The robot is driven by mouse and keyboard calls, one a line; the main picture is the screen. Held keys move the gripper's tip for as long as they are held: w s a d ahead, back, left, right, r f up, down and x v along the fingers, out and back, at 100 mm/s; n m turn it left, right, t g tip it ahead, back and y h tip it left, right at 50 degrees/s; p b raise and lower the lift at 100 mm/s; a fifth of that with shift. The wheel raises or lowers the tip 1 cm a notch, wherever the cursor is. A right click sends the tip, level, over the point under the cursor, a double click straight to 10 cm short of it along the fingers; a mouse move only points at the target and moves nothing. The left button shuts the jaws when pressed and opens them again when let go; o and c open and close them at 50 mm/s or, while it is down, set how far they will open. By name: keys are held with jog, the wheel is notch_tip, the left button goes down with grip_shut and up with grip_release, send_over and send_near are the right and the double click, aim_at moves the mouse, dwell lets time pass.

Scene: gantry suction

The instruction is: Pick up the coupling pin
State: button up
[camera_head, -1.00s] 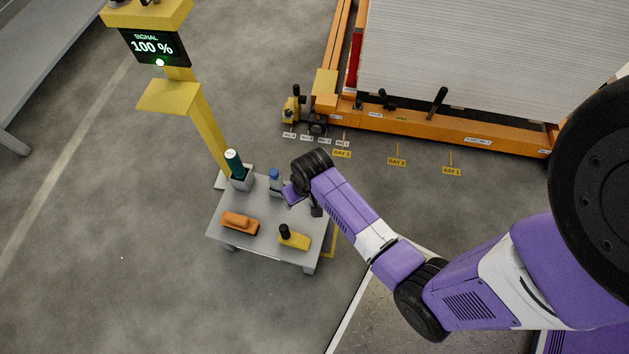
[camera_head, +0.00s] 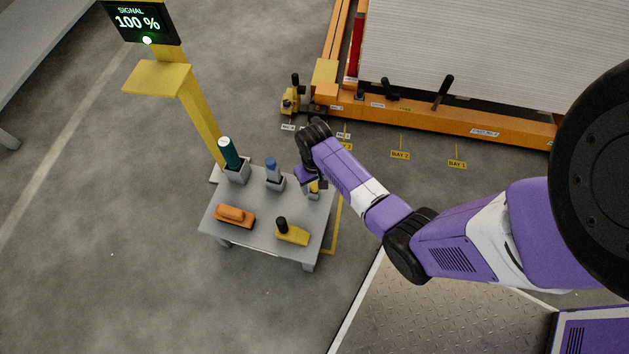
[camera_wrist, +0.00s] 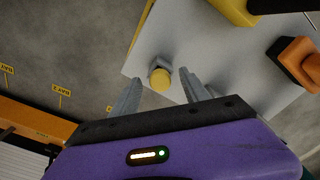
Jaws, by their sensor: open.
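A yellow-capped piece, seemingly the coupling pin (camera_wrist: 160,78), stands in a grey holder at a corner of the grey table (camera_wrist: 205,45). In the head view the yellow piece (camera_head: 314,187) is partly hidden by my gripper (camera_head: 308,177). In the wrist view my gripper (camera_wrist: 161,82) is open, with its two grey fingers spread to either side of the yellow cap. Nothing is held between them. I cannot tell the height left between the fingertips and the cap.
On the same table stand a green cylinder (camera_head: 231,153) and a blue-capped bottle (camera_head: 271,168) in holders. An orange piece (camera_head: 235,215) and a yellow block with a black knob (camera_head: 292,234) lie nearer. A yellow signal post (camera_head: 203,120) rises behind the table.

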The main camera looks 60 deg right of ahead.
jog(key=shift+f, duration=0.2)
grip_shut()
jog(key=shift+r, duration=0.1)
